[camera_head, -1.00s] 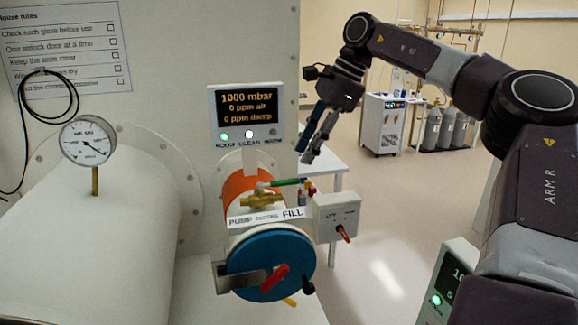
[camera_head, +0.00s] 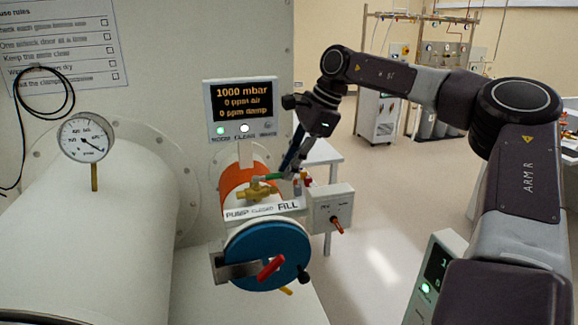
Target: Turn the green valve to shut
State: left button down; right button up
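The green valve handle (camera_head: 270,178) sits on a brass valve body (camera_head: 257,191) on top of the small antechamber. It points to the right, toward the FILL end of the label plate (camera_head: 262,210), which reads PUMP, CLOSED, FILL. My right gripper (camera_head: 291,167) points down at the handle's right end, its fingertips at or just by it. The fingers cover that end, and I cannot tell whether they touch or grip it. My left gripper is not in view.
A display (camera_head: 240,105) reading 1000 mbar stands behind the valve. A blue round door (camera_head: 268,250) with a red handle (camera_head: 270,267) is below it. A grey switch box (camera_head: 331,208) is close on the right. A gauge (camera_head: 86,137) stands on the white cylinder (camera_head: 100,235) at left.

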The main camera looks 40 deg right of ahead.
jog(key=shift+c, duration=1.1)
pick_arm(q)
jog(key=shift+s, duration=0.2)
pick_arm(e)
grip_shut()
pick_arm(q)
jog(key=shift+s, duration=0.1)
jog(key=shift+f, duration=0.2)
